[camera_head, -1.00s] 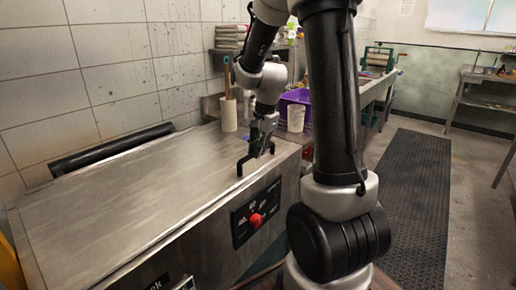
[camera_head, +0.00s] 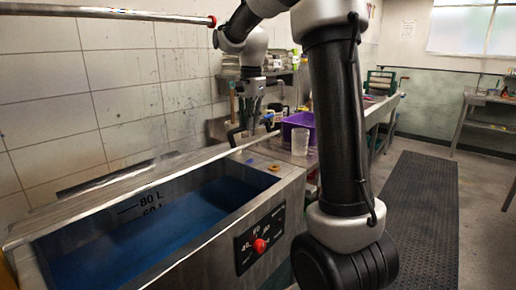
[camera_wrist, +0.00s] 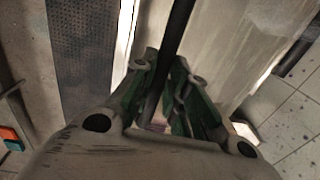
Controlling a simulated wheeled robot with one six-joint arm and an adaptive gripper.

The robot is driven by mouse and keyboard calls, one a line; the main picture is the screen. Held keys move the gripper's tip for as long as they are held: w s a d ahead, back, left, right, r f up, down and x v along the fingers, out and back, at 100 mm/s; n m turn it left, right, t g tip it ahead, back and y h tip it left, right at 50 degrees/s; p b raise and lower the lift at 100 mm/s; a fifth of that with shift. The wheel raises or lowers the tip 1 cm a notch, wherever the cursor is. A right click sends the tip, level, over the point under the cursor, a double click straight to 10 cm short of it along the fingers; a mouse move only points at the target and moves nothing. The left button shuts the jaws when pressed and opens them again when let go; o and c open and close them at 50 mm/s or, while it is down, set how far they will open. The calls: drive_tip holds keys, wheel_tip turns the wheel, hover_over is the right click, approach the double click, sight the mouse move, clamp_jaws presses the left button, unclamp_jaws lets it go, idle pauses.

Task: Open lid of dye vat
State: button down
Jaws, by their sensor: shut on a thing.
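The dye vat (camera_head: 275,185) is a steel tank in the head view with blue liquid (camera_head: 150,235) showing inside. Its steel lid (camera_head: 140,185) is raised and seen nearly edge-on, running along the back of the opening. The black lid handle (camera_head: 233,137) is at the lid's right part, and shows as a dark bar in the wrist view (camera_wrist: 178,30). My gripper (camera_head: 246,131) is shut on the handle. In the wrist view my gripper's fingers (camera_wrist: 165,105) lie on both sides of the bar.
A red knob (camera_head: 260,245) sits on the vat's front control panel. A purple crate (camera_head: 299,121) and a clear beaker (camera_head: 300,142) stand right of my gripper. A red-ended pipe (camera_head: 110,12) runs along the tiled wall. The floor with the dark mat (camera_head: 415,190) is clear.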

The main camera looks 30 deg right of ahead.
drive_tip(key=w+a+r, duration=0.2)
drive_tip(key=w+r, duration=0.5)
drive_tip(key=r, duration=0.1)
drive_tip(key=shift+a+r, duration=0.15)
drive_tip(key=shift+a, duration=0.25)
drive_tip(key=c, duration=1.4)
unclamp_jaws()
drive_tip(key=shift+w, duration=0.1)
drive_tip(key=r, duration=0.8)
drive_tip(key=s+r, duration=0.1)
drive_tip(key=r, duration=0.3)
drive_tip(key=shift+d, duration=0.2)
